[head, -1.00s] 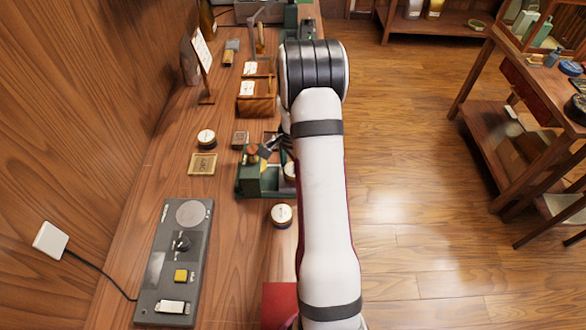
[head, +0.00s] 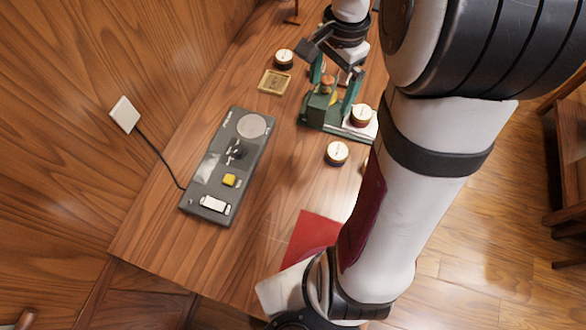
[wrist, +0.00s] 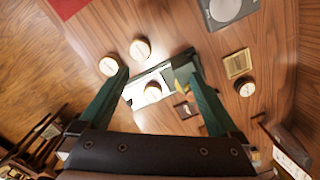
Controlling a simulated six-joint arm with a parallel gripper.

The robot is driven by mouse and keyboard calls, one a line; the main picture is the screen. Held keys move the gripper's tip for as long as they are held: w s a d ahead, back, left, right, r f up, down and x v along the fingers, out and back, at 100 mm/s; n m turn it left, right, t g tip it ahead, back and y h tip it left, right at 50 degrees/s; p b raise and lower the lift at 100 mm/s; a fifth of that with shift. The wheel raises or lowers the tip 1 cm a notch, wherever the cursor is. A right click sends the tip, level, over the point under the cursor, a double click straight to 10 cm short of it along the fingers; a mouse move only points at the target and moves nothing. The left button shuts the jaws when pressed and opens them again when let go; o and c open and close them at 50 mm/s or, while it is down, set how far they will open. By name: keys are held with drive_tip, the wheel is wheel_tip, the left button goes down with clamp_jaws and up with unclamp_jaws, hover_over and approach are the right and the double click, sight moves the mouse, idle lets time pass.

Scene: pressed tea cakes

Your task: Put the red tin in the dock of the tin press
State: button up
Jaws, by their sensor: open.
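The green tin press (head: 318,112) stands on the bench with a pale base plate, and it also shows in the wrist view (wrist: 181,70). A white-lidded tin (head: 362,117) with a reddish-brown side stands on or over that plate; it also shows in the wrist view (wrist: 152,92). Another white-lidded tin (head: 337,153) stands in front of the press, and a further one (head: 366,162) is mostly hidden by my arm. A dark-sided tin (head: 284,60) stands behind left. My gripper (wrist: 158,68) is open and empty above the press, fingers pointing down.
A grey control panel (head: 208,168) with a yellow button lies left on the bench, its cable running to a wall plate (head: 125,114). A red mat (head: 312,238) lies near the front. Bench between panel and mat is clear.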

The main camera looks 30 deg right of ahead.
drive_tip(key=s+a+r+n+y, duration=0.1)
drive_tip(key=s+a+n, duration=0.9)
drive_tip(key=s+a, duration=0.7)
drive_tip(key=shift+s+a+r, duration=0.2)
drive_tip(key=shift+s+a, duration=0.2)
drive_tip(key=shift+a, duration=0.05)
